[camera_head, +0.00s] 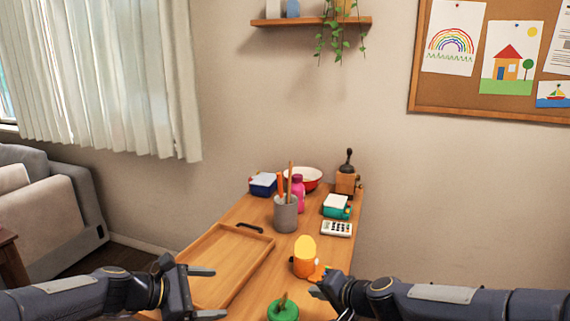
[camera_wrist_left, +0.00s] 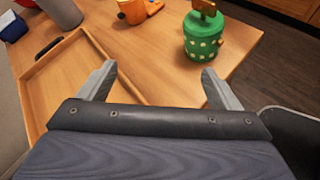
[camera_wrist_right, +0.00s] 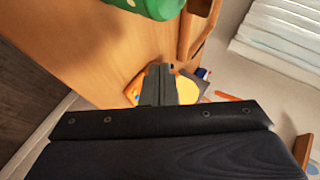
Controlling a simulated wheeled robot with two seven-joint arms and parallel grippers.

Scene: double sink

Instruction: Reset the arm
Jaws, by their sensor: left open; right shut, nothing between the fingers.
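My left gripper (camera_head: 208,293) is open and empty at the near left of the table, by the near end of the wooden tray (camera_head: 262,238). In the left wrist view its two fingers (camera_wrist_left: 160,84) are wide apart, with nothing between them. My right gripper (camera_head: 318,289) is at the near right edge of the table, close to an orange object (camera_head: 304,262) with a yellow top. In the right wrist view its fingers (camera_wrist_right: 159,85) are together and empty, partly covering the orange and yellow thing behind them.
A green container (camera_head: 283,310) stands between my grippers at the near edge. A grey cup (camera_head: 286,215) with utensils, a pink bottle (camera_head: 299,194), a calculator (camera_head: 336,229), a teal box (camera_head: 336,207), a blue box (camera_head: 263,184), a red bowl (camera_head: 312,182) and a grinder (camera_head: 347,180) stand farther back. The tray is empty.

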